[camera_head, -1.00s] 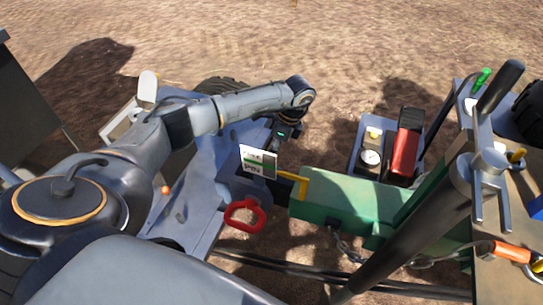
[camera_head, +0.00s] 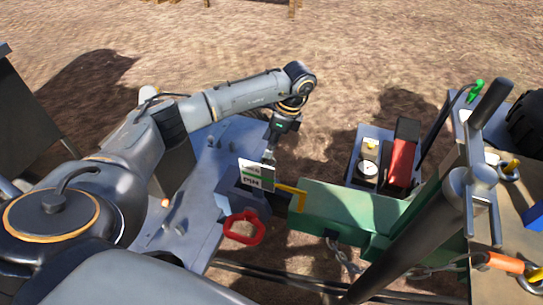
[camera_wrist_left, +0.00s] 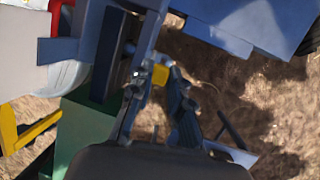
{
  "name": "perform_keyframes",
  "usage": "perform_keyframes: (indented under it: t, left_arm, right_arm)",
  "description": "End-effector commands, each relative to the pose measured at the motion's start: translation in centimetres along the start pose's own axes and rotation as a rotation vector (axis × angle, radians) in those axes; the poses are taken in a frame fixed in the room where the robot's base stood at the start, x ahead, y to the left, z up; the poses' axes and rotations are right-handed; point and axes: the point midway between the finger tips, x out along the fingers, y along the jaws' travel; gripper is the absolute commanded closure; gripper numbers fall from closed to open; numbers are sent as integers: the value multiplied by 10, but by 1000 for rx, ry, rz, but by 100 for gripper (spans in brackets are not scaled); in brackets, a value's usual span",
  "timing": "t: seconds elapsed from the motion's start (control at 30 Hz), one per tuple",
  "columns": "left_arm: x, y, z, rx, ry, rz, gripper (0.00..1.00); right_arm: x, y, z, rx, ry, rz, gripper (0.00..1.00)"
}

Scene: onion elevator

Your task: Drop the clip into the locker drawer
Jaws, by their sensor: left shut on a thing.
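My left gripper (camera_head: 269,154) points down behind a white label plate with green and dark print (camera_head: 256,175). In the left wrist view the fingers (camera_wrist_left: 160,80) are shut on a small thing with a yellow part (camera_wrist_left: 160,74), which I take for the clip. The fingers hide most of it, and it cannot be made out in the head view. A blue-grey box (camera_head: 232,188), possibly the locker drawer, stands just below the label. I cannot tell whether the clip is over its opening. My right gripper is not in view.
A red ring handle (camera_head: 244,227) is below the box. A yellow bracket (camera_head: 292,197) and a green beam (camera_head: 345,212) lie to the right. A box with gauge and red part (camera_head: 402,160) stands farther right. Bare ground is behind.

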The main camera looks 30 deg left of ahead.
Motion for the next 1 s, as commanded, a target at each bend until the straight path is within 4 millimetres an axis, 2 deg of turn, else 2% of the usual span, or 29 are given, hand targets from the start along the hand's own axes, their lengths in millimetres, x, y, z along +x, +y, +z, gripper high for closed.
perform_keyframes:
  t: [0.03,0.17,0.53,0.63,0.77,0.9,1.0]
  left_arm:
    - [-9,1,2,-1,1,-2,100]
    - [-21,3,5,0,2,-1,100]
    - [-24,4,6,-1,1,0,100]
    - [-34,5,8,-1,1,0,100]
    - [-64,9,16,-1,1,-1,100]
    - [-110,16,28,0,1,-1,100]
    - [-137,20,34,0,1,0,100]
  right_arm:
    - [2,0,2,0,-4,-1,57]
    - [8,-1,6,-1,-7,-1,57]
    - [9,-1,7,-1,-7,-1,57]
    - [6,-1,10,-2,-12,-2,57]
    - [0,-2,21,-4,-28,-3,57]
    - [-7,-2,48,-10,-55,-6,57]
    - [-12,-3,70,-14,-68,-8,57]
